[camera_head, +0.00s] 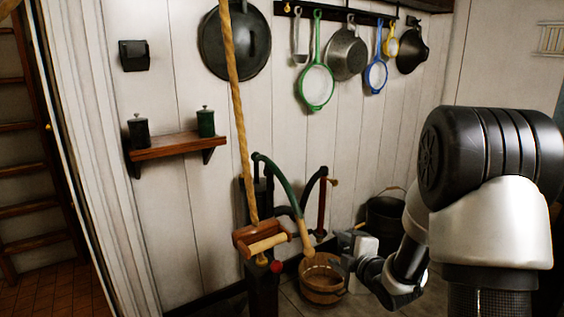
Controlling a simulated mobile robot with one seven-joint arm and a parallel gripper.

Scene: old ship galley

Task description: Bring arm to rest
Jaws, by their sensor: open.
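My arm fills the right side of the head view, with a large black ribbed joint and white links. Its lower part bends left and ends in my gripper (346,243), low in the middle right of the view. The gripper is small and partly turned away; it is open, and I see nothing held in it. It appears just above and to the right of the wooden bucket (318,280), apart from the wall; its exact distance from the bucket is unclear.
A rope (236,110) hangs to a wooden handle (259,240) left of the gripper. A dark bucket (385,214) sits by the wall. Pans and strainers hang from a rack (340,14). A shelf (172,146) holds two canisters.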

